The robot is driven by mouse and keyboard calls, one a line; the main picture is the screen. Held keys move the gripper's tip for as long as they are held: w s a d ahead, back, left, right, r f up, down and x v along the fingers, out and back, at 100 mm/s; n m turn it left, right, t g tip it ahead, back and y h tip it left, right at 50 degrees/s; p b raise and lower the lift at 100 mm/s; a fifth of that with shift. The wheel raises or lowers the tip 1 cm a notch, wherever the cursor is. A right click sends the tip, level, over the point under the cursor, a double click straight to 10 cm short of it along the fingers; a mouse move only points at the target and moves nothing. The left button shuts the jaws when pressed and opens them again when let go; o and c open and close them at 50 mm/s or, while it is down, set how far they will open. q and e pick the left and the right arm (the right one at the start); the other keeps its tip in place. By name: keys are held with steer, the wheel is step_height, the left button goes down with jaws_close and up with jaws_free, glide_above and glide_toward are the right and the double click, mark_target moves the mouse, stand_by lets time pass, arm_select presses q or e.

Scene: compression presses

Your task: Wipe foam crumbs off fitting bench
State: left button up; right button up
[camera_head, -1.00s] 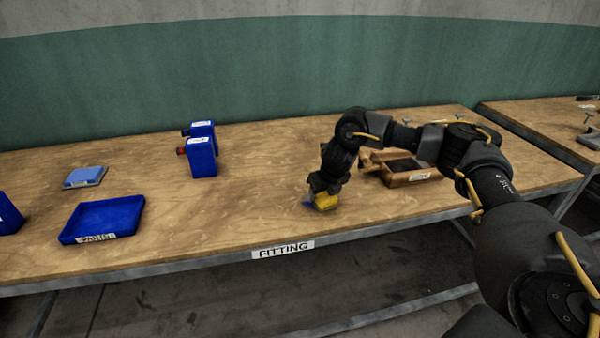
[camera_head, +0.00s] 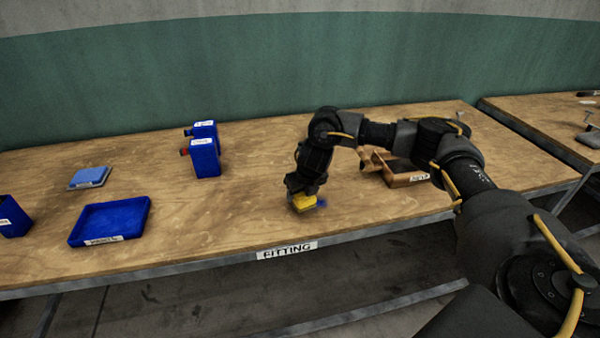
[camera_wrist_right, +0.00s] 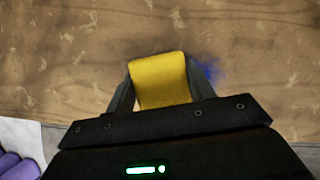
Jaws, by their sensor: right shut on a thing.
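My right gripper (camera_head: 302,196) is low over the front middle of the fitting bench (camera_head: 240,215), shut on a yellow sponge-like block (camera_head: 304,204). The block also shows between the fingers in the right wrist view (camera_wrist_right: 160,80). It is at the bench top; I cannot tell how firmly it touches. A small blue patch (camera_head: 321,203) lies on the wood just right of the block, and shows blurred in the wrist view (camera_wrist_right: 208,71). I cannot make out single crumbs. My left gripper is not in view.
A blue parts tray (camera_head: 112,222), a light-blue pad (camera_head: 90,177) and blue containers (camera_head: 205,158) stand to the left. A wooden box (camera_head: 409,180) stands right, partly behind my arm. The FITTING label (camera_head: 287,250) marks the front edge. The middle of the bench is mostly clear.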

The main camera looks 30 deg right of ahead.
steer(key=shift+s+d+r+p, duration=0.1)
steer(key=shift+r+p, duration=0.2)
steer(key=shift+r, duration=0.25)
steer(key=shift+s+d+r+p, duration=0.1)
steer(key=shift+r+p, duration=0.2)
steer(key=shift+r, duration=0.25)
steer(key=shift+r+p, duration=1.4)
steer(key=shift+r, duration=0.3)
steer(key=shift+w+a, duration=0.1)
